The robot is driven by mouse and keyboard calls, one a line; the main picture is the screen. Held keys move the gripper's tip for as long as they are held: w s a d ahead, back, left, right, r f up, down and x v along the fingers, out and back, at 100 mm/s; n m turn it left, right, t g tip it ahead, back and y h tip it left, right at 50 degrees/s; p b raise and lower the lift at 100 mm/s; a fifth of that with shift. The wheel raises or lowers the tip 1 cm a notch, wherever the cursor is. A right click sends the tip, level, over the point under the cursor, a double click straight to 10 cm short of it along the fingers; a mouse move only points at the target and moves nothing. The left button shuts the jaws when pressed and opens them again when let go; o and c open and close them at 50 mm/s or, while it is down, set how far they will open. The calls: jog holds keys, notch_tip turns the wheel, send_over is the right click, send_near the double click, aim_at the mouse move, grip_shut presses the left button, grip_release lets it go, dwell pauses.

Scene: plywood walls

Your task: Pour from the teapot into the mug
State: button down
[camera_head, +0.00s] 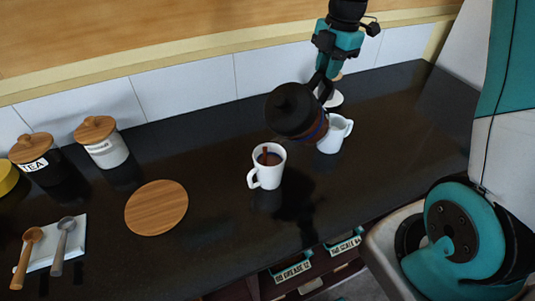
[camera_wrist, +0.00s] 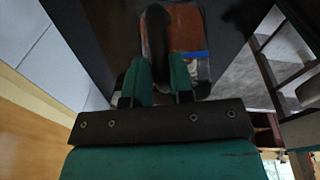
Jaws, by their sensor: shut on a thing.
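My gripper (camera_head: 323,86) is shut on the dark handle of the teapot (camera_head: 291,113), which has a black lid and brown contents. The teapot is held above the counter, tilted with its lid toward the left. In the wrist view, my teal fingers (camera_wrist: 160,80) are closed around the handle, and the teapot's brown side (camera_wrist: 187,30) with a blue band is behind it. A white mug (camera_head: 266,172) stands upright below and left of the teapot. Brown shows inside it, with a narrow upright brown strip; I cannot tell whether this is a stream. The spout is not clear.
A round wooden board (camera_head: 156,208) lies left on the dark counter (camera_head: 215,160).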

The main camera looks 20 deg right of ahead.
dwell(0.3)
jog(key=w+d+f+g+y+p, duration=0.1)
jog(key=d+f+y+p, duration=0.1)
jog(key=d+p, duration=0.3)
jog(key=w+d+f+g+y+p, duration=0.1)
jog(key=d+y+p, duration=0.4)
jog(key=p, duration=0.6)
jog(key=shift+w+d+f+m+y+p, duration=0.15)
jog(key=shift+w+f+m+y+p, duration=0.2)
jog(key=shift+w+f, duration=0.55)
jog(key=shift+s, duration=0.1)
notch_tip(320, 180, up, 7)
jog(key=p, duration=0.1)
jog(key=shift+p, duration=0.3)
jog(key=shift+f, duration=0.15)
